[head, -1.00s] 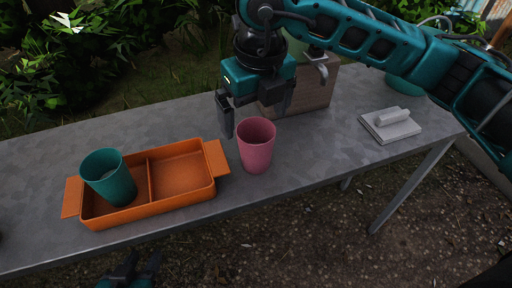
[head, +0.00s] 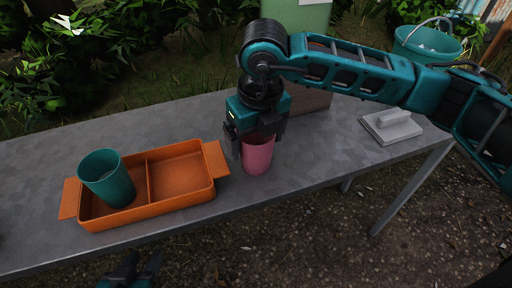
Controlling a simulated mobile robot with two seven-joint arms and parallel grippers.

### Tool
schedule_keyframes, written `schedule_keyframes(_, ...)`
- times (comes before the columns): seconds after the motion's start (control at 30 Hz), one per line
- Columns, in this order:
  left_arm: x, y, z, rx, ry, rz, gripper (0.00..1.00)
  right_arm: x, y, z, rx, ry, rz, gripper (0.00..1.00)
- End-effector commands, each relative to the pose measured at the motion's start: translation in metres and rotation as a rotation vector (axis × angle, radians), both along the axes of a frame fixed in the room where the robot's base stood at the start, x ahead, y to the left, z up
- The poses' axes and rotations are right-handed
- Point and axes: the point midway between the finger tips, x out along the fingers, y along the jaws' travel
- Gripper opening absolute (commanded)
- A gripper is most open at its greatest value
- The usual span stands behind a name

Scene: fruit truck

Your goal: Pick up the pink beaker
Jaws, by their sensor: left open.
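The pink beaker (head: 258,157) stands upright on the grey table, right of the orange tray. My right gripper (head: 259,143) points down over it, with one finger at each side of its upper part. The gripper body covers the beaker's rim. Whether the fingers press on the beaker cannot be told. My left gripper (head: 143,264) is open and empty at the bottom edge of the view, in front of the table.
The orange tray (head: 150,213) has two compartments; a teal beaker (head: 108,180) stands in the left one, the right one is empty. A wooden block (head: 310,101) stands behind my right gripper. A teal bucket (head: 425,45) is behind the table.

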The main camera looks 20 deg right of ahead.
Motion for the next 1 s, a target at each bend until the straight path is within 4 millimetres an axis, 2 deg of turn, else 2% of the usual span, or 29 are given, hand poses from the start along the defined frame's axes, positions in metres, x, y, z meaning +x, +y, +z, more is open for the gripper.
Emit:
schedule_keyframes(0.07, -0.0001, -0.0001, 0.0001, 0.000, 0.000, 0.000, 0.43, 0.0000, 0.0002, 0.0003, 0.000, 0.000, 0.000, 0.82)
schedule_keyframes(0.43, -0.0002, 0.0000, 0.0000, 0.000, 0.000, 0.000, 0.43, 0.0000, 0.0002, 0.0005, 0.000, 0.000, 0.000, 0.46)
schedule_keyframes(0.77, -0.0014, 0.0002, -0.0007, 0.000, 0.003, 0.000, 0.43, 0.0002, 0.0003, 0.0017, 0.001, -0.001, 0.000, 0.45)
schedule_keyframes(1.0, -0.0024, 0.0005, -0.0006, 0.000, 0.005, 0.002, 0.43, 0.0006, 0.0005, 0.0103, 0.003, -0.001, -0.001, 0.45)
